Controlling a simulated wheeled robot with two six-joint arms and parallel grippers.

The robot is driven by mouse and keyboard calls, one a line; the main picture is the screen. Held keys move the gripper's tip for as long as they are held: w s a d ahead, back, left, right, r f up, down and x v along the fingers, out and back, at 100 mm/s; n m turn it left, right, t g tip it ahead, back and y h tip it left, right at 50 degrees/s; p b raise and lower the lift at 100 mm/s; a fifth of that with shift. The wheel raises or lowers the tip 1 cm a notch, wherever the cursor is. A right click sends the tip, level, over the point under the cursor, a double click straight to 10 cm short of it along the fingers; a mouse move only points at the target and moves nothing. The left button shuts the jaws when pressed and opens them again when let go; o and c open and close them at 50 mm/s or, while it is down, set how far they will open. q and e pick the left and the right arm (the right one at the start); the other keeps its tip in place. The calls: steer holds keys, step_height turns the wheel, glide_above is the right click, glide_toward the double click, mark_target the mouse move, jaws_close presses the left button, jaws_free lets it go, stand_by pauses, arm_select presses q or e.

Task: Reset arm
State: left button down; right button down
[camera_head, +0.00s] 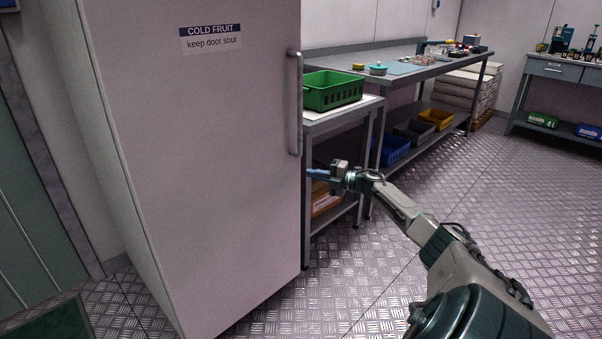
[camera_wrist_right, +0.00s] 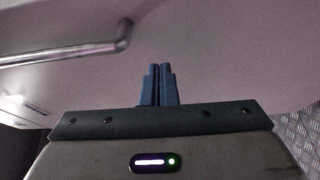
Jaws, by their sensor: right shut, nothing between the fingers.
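My right gripper (camera_head: 312,172) reaches out from the lower right in the head view, near the right edge of the fridge door, a little below the lower end of the door handle (camera_head: 295,104). Its blue fingers are together and empty; they also show in the right wrist view (camera_wrist_right: 160,84). In that view the handle (camera_wrist_right: 70,50) is at the upper left, apart from the fingers. The fridge door (camera_head: 220,150) carries a "COLD FRUIT keep door shut" label (camera_head: 211,39) and looks shut. My left gripper is not in view.
A small table holds a green crate (camera_head: 334,91) just right of the fridge. A long workbench (camera_head: 405,68) with blue (camera_head: 396,150) and yellow (camera_head: 436,118) bins beneath stands behind. Another bench (camera_head: 560,73) is at the far right. The floor (camera_head: 520,200) at right is clear.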

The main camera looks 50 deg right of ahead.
steer(key=shift+s+d+r, duration=0.1)
steer(key=shift+s+d, duration=0.55)
steer(key=shift+s, duration=0.25)
steer(key=shift+s+d, duration=0.65)
steer(key=shift+s, duration=0.25)
